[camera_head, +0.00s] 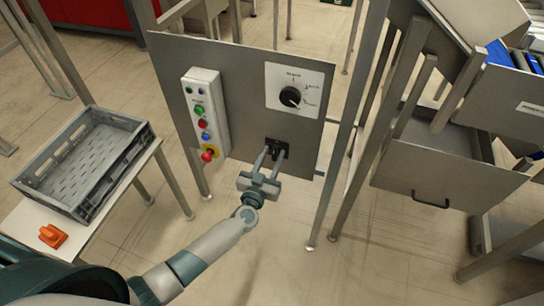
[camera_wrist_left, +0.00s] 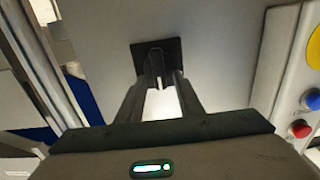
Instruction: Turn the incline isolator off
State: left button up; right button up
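A grey control panel (camera_head: 237,98) stands upright in the head view. Low on it is a small black switch (camera_head: 275,145) on a dark square plate; it also shows in the left wrist view (camera_wrist_left: 156,58). No label on it is readable. My left gripper (camera_head: 270,154) reaches up to this switch, its two fingers apart with the tips at the plate. In the left wrist view the fingers (camera_wrist_left: 163,85) stand on either side of the switch's middle, which they partly hide; contact is unclear. Above is a black rotary knob (camera_head: 290,96) on a white plate. My right gripper is out of view.
Left of the switch is a white button box (camera_head: 206,115) with a red emergency stop (camera_head: 208,154) on yellow. A grey crate (camera_head: 82,160) and an orange object (camera_head: 53,236) rest on a table at left. Metal legs and a drawer unit (camera_head: 440,185) stand at right.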

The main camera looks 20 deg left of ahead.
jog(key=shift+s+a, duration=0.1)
pick_arm(q)
jog(key=shift+c, duration=1.1)
grip_shut()
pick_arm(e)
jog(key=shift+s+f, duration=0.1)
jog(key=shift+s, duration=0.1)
